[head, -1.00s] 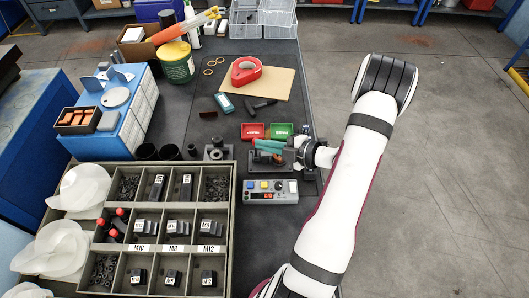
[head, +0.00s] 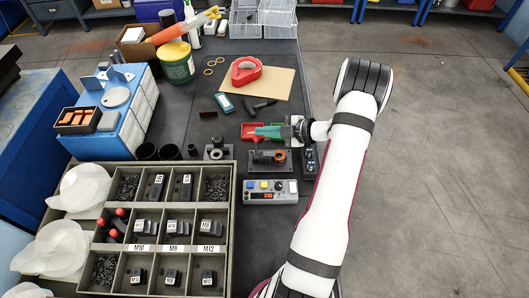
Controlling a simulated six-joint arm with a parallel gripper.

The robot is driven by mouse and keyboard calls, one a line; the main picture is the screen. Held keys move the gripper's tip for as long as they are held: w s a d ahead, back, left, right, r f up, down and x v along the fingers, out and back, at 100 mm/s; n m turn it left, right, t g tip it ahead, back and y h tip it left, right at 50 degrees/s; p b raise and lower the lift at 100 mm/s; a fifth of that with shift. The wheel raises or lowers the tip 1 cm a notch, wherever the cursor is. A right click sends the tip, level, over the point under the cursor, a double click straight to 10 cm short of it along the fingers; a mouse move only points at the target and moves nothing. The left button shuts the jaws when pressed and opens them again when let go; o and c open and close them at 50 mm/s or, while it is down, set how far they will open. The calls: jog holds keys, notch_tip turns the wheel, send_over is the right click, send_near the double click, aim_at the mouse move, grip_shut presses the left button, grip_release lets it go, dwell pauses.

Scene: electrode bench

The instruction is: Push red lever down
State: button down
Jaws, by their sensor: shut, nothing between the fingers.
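I cannot make out a clear red lever in the head view. A dark fixture (head: 281,166) with a copper-coloured round part stands on the bench, behind a grey control box (head: 271,199) with coloured buttons and a red display.
A sorting tray (head: 234,225) with several compartments fills the front left. Another small dark fixture (head: 216,152) and dark cups (head: 147,152) stand left of the gripper. A red tape dispenser (head: 246,66) lies on a tan board (head: 272,88) farther back. The bench's right edge runs beside my arm.

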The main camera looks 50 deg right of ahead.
jog(key=shift+w+d+f, duration=0.2)
jog(key=shift+f, duration=0.05)
dwell(0.6)
jog(key=s+d+r, duration=0.5)
jog(key=s+r, duration=0.1)
jog(key=r, duration=0.4)
jog(key=shift+s+d, duration=0.3)
jog(key=shift+s, duration=0.05)
